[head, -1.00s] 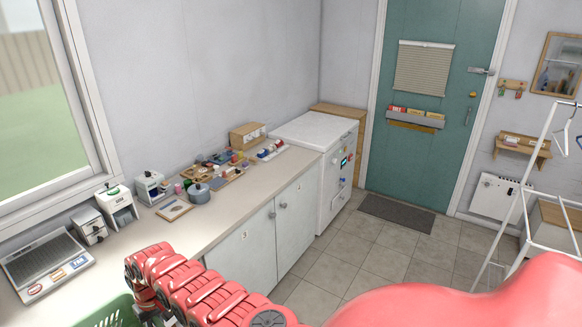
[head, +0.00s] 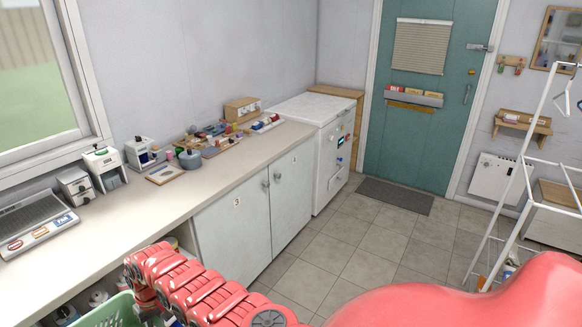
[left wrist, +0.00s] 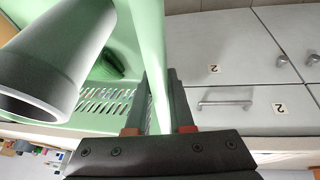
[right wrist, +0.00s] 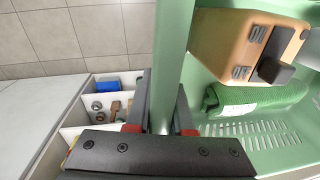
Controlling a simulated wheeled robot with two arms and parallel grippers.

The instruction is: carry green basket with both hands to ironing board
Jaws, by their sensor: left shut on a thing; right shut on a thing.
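The green basket (head: 107,312) shows only as a rim corner at the lower left of the head view. My left gripper (left wrist: 160,115) is shut on the basket's rim in the left wrist view, where a grey cylinder and slotted green wall (left wrist: 112,98) show inside. My right gripper (right wrist: 163,115) is shut on another stretch of rim in the right wrist view. In the head view both grippers are hidden. No ironing board is in view.
A counter (head: 150,205) with a scale (head: 35,222), small appliances and tools runs along the left wall over white cabinets. A white chest unit (head: 325,130) stands beyond it. A white drying rack (head: 520,190) stands right. Tiled floor (head: 350,240) between is clear up to the teal door.

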